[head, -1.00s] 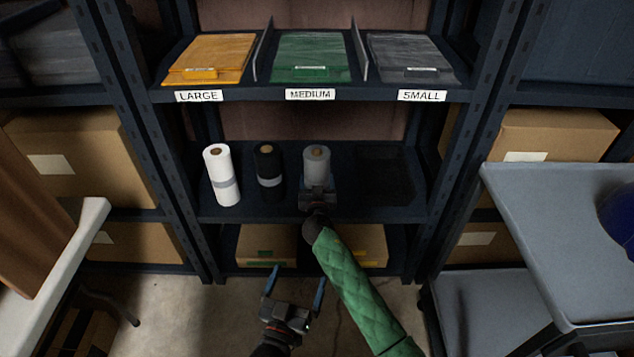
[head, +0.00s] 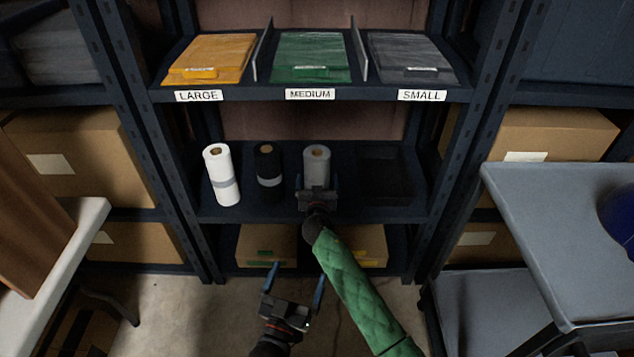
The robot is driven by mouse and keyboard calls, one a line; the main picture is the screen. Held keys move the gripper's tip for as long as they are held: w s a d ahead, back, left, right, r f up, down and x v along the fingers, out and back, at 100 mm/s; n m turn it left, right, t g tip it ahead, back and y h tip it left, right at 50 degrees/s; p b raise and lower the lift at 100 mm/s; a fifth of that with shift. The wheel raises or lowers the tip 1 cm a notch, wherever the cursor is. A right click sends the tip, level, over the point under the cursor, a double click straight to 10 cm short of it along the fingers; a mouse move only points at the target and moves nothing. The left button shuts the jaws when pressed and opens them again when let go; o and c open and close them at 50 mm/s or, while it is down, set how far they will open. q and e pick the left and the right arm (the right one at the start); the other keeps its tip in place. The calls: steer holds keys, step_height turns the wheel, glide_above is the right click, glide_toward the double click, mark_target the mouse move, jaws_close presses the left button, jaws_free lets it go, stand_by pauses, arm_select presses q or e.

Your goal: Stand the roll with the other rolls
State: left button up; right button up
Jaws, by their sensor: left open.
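A grey roll (head: 317,158) stands upright on the middle shelf, right of a black roll (head: 266,163) and a white roll (head: 221,176), all three in a row. My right gripper (head: 317,186), on the green-sleeved arm, is in front of the grey roll's lower part. Its blue fingers show apart at either side of the roll, and the palm hides the roll's base. Contact with the roll cannot be told. My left gripper (head: 294,282) is open and empty, low in front of the bottom shelf, with its fingers pointing toward the shelves.
A dark, empty-looking tray or mat (head: 384,176) lies right of the grey roll. The upper shelf (head: 310,95) holds orange, green and grey packs above size labels. Cardboard boxes (head: 266,245) fill the bottom shelf. A grey cart (head: 540,230) stands right, a white table edge (head: 75,235) left.

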arm_select(q)
steer(key=shift+f, duration=0.1)
arm_select(e)
steer(key=shift+s+f, duration=0.1)
steer(key=shift+s, duration=0.5)
steer(key=s, duration=0.2)
steer(key=shift+s, duration=0.35)
arm_select(q)
step_height(320, 180, up, 12)
steer(key=s+a+t+h+b, duration=0.1)
steer(key=t, duration=0.3)
steer(key=shift+s, duration=0.35)
arm_select(e)
steer(key=s, duration=0.8)
steer(key=shift+d, duration=0.1)
